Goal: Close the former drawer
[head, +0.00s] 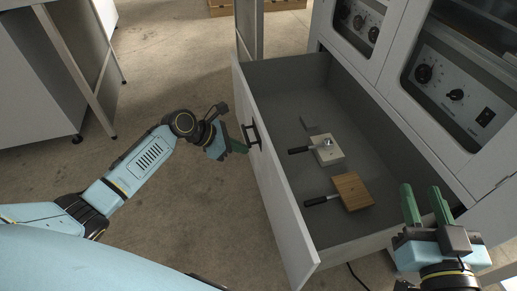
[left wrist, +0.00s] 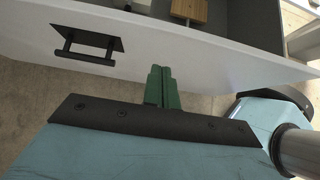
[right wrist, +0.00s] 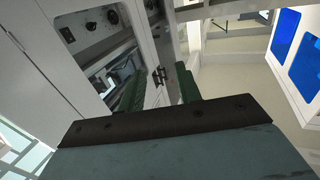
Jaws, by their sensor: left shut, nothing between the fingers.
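The former drawer (head: 283,215) is pulled far out of the white machine. Its white front panel has a black bar handle (head: 251,134), which also shows at the upper left in the left wrist view (left wrist: 88,46). My left gripper (head: 240,147) is shut and empty, just outside the front panel beside the handle. In the left wrist view its green fingers (left wrist: 160,84) are together and reach the panel, to the right of the handle; I cannot tell whether they touch it. My right gripper (head: 426,204) is open and empty, beyond the drawer's right side near the machine.
Two paddle-like blocks with black handles lie in the drawer: a pale one (head: 328,150) and a brown wooden one (head: 352,191). Control panels with knobs (head: 455,94) are on the machine above. A grey-white cabinet (head: 40,80) stands at the left. The floor before the drawer is clear.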

